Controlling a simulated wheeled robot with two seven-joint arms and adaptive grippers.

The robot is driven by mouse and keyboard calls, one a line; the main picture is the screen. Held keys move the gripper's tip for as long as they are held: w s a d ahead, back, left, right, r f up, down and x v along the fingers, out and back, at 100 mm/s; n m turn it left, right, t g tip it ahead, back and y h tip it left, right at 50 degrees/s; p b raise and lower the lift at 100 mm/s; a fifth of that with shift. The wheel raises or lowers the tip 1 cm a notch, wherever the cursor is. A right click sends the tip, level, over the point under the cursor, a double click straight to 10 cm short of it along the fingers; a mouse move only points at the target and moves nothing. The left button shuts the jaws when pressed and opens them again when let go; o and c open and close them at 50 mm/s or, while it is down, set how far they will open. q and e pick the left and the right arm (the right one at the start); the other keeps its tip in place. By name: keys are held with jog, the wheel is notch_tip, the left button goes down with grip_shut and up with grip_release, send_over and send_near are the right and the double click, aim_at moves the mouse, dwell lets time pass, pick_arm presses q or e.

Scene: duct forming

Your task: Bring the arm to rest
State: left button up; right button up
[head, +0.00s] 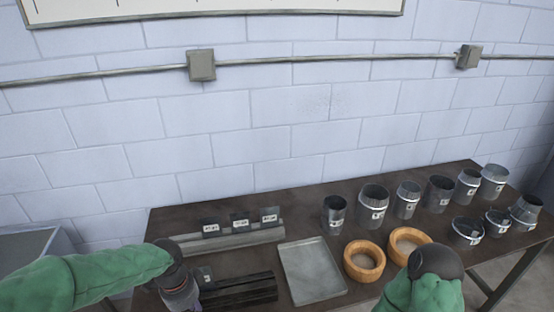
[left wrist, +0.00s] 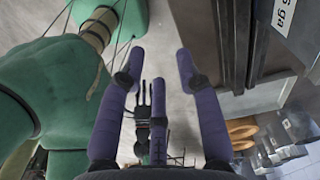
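My left arm comes in from the left in the head view, and my left gripper (head: 182,298) is at the front left edge of the table (head: 300,225), partly cut off by the frame. In the left wrist view the purple fingers of my left gripper (left wrist: 160,70) are spread apart with nothing between them. They point past the table's side over the floor. My right arm reaches up at the lower right of the head view, ending in a dark rounded joint; its gripper is hidden.
A grey tray (head: 312,272) lies mid-table, with two wooden rings (head: 364,261) (head: 408,242) to its right. Several metal duct pieces (head: 373,207) stand at the right. Labelled metal strips (head: 232,240) and dark bars (head: 238,291) lie at the left, close to my left gripper.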

pick_arm(q)
jog(key=s+d+f+n+h+b, duration=0.1)
jog(key=s+d+f+n, duration=0.3)
jog(key=f, duration=0.7)
jog(key=s+d+f+n+h+b, duration=0.1)
jog(key=s+d+f+n+b, duration=0.2)
jog(key=f+n, duration=0.4)
jog(key=s+d+f+n+h+b, duration=0.1)
jog(key=s+d+f+n, duration=0.4)
jog(key=f, duration=1.1)
jog(key=shift+d+f+n+b, duration=0.2)
jog(key=shift+d+n+b, duration=0.1)
jog(key=shift+b, duration=0.4)
